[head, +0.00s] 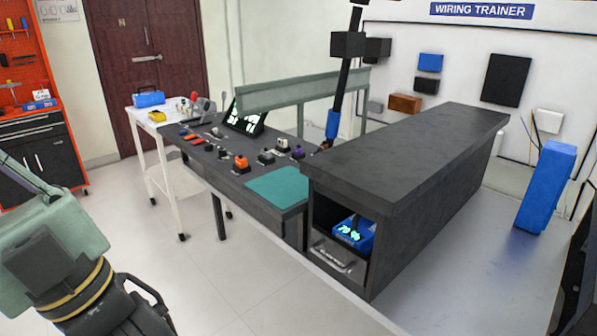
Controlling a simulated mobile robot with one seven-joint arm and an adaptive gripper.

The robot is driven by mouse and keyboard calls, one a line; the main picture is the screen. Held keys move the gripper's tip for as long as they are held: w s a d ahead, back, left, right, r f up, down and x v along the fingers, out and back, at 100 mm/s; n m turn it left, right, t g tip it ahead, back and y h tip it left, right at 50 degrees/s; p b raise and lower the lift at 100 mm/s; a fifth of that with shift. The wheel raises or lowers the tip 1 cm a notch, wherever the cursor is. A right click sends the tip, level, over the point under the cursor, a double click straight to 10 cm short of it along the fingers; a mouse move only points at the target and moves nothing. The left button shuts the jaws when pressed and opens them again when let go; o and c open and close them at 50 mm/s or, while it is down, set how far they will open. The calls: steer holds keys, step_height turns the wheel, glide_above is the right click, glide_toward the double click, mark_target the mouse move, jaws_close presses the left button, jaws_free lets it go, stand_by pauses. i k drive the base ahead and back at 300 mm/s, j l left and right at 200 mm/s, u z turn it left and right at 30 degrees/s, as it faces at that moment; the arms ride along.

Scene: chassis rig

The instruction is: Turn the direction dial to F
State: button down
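A dark control desk (225,161) stands left of centre in the head view, with several small controls on its top. Among them are an orange-topped one (241,163), a purple-topped one (298,153) and a pale-topped one (282,145). I cannot tell which one is the direction dial, and no letter F is readable at this distance. My gripper (138,312) is partly in view at the bottom left, well apart from the desk and nearer to me. Its fingertips are cut off by the frame edge, so its opening and any contents are hidden.
A teal mat (277,188) lies on the desk's near end. A black bench (405,155) with a blue bin (354,232) stands to its right. A white cart (162,172) stands at the desk's far left. Floor (215,270) is clear before the desk.

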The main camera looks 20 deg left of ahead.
mark_target(208, 147)
steer(key=i+j, duration=0.2)
steer(key=j, duration=0.15)
steer(key=i+j, duration=0.2)
steer(key=j, duration=0.2)
steer(key=i+j+z, duration=0.1)
steer(key=j, duration=0.25)
steer(key=i+j, duration=0.45)
steer(key=j, duration=0.3)
steer(key=i+j+z, duration=0.1)
steer(key=j, duration=0.25)
steer(key=i+j, duration=0.25)
steer(key=j, duration=0.15)
steer(key=i+j+z, duration=0.1)
steer(key=j, duration=0.3)
steer(key=i+j, duration=0.1)
steer(key=j, duration=1.2)
steer(key=i+j, duration=0.15)
steer(key=i+z, duration=0.1)
steer(key=i, duration=0.25)
